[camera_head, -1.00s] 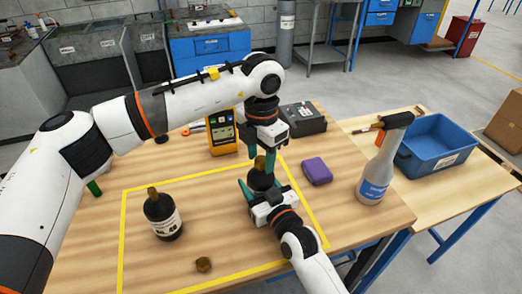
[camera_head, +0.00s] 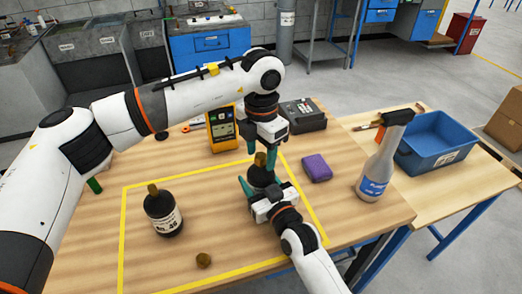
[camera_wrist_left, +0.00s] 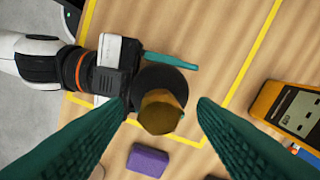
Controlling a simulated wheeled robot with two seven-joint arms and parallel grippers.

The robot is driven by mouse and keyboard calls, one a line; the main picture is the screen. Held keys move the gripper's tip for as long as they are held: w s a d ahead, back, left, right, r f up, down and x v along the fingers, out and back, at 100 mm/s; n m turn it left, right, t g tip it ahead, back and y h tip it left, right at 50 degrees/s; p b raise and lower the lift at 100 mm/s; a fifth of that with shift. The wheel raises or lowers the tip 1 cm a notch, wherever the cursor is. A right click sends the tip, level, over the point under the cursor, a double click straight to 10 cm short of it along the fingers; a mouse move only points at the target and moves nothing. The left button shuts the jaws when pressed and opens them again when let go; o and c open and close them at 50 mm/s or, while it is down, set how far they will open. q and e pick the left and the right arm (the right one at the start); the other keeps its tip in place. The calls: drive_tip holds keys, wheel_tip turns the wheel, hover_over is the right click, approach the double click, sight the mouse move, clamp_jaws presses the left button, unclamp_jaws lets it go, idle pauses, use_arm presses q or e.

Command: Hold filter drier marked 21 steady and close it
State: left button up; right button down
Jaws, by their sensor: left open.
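A dark filter drier (camera_head: 261,177) with a brass fitting (camera_head: 261,158) on top stands upright near the right side of the yellow outline. Its number is hidden. My right gripper (camera_head: 261,186) reaches in from the front right, its teal fingers closed around the drier's body; one finger lies against it in the left wrist view. My left gripper (camera_head: 264,158) is open and points down from above. In the left wrist view the brass fitting (camera_wrist_left: 160,111) is between its fingers, with gaps on both sides.
Another dark drier (camera_head: 162,213) with a white label stands at left, and a loose brass cap (camera_head: 203,260) lies in front. A purple block (camera_head: 316,168), spray bottle (camera_head: 383,160), yellow meter (camera_head: 222,130) and black box (camera_head: 303,116) surround the work area. A blue bin (camera_head: 437,143) is at right.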

use_arm(q)
wheel_tip(320, 180, up, 12)
idle(0.5)
use_arm(e)
drive_tip(key=shift+c, duration=1.6)
unclamp_jaws()
drive_tip(key=v, duration=1.2)
drive_tip(key=shift+b, duration=0.4)
use_arm(q)
drive_tip(key=shift+f, duration=0.45)
